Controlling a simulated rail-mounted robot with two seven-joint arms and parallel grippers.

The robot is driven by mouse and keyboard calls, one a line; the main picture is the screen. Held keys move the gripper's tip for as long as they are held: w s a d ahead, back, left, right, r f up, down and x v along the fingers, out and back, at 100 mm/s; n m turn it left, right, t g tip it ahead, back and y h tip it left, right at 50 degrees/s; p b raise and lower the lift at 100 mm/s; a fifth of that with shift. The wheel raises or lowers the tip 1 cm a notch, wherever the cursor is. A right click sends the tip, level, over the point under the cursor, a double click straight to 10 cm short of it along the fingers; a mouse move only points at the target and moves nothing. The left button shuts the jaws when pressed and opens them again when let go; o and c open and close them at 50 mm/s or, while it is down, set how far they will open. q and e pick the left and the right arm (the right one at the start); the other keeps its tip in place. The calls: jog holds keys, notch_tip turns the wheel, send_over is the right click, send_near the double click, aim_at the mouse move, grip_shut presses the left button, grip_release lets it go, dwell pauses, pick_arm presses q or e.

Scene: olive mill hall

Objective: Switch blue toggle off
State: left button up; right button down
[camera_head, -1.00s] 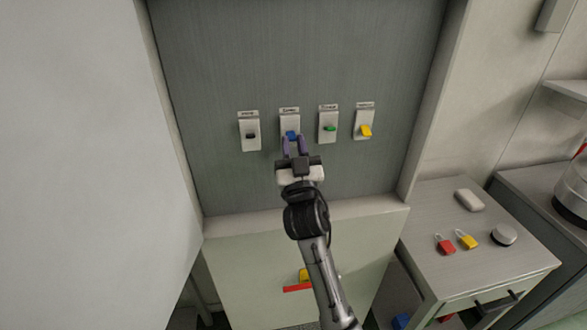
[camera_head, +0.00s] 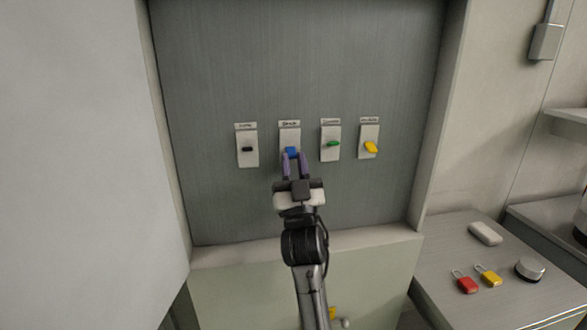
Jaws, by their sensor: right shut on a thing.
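The blue toggle (camera_head: 291,152) sits on the second white switch plate from the left, on the grey panel (camera_head: 225,80). My right gripper (camera_head: 295,160) reaches up to it from below, its two purple fingers shut on the blue toggle. The fingers hide part of the toggle, and its exact tilt is hard to tell. My left gripper is not in view.
A black toggle (camera_head: 247,149) is on the plate to the left; a green toggle (camera_head: 333,143) and a yellow toggle (camera_head: 370,147) are on the plates to the right. A side table (camera_head: 440,262) at right holds a red padlock (camera_head: 467,285), a yellow padlock (camera_head: 489,278) and a round knob-like object (camera_head: 529,269).

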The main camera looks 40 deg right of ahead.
jog(key=c, duration=1.2)
grip_release()
jog(key=shift+o, duration=1.2)
jog(key=shift+f, duration=0.1)
jog(key=v, duration=1.3)
jog(key=shift+s+a+f+b, duration=0.2)
jog(key=shift+s+b, duration=0.1)
